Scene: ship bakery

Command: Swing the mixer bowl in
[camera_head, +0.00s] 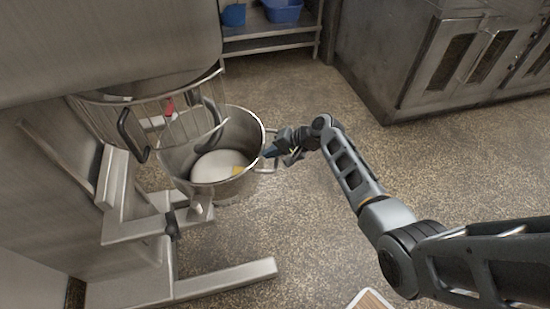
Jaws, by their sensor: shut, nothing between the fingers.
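The steel mixer bowl (234,134) stands swung out to the right of the mixer (60,170). White and yellow contents lie in its bottom. A loop handle (271,160) sticks out from the bowl's right side. A bowl support arm (145,225) reaches from the mixer column under the bowl. A wire guard (95,115) with dark handles hangs at the upper left, partly over the bowl. My gripper (273,153) is shut and empty, at the bowl's right rim beside the loop handle. I cannot tell whether it touches the bowl or handle.
The mixer's foot (225,280) extends along the floor at the front. A steel oven (440,60) stands at the back right. A shelf (265,45) with blue tubs (282,11) is at the back. Speckled floor right of the bowl is clear except for my arm.

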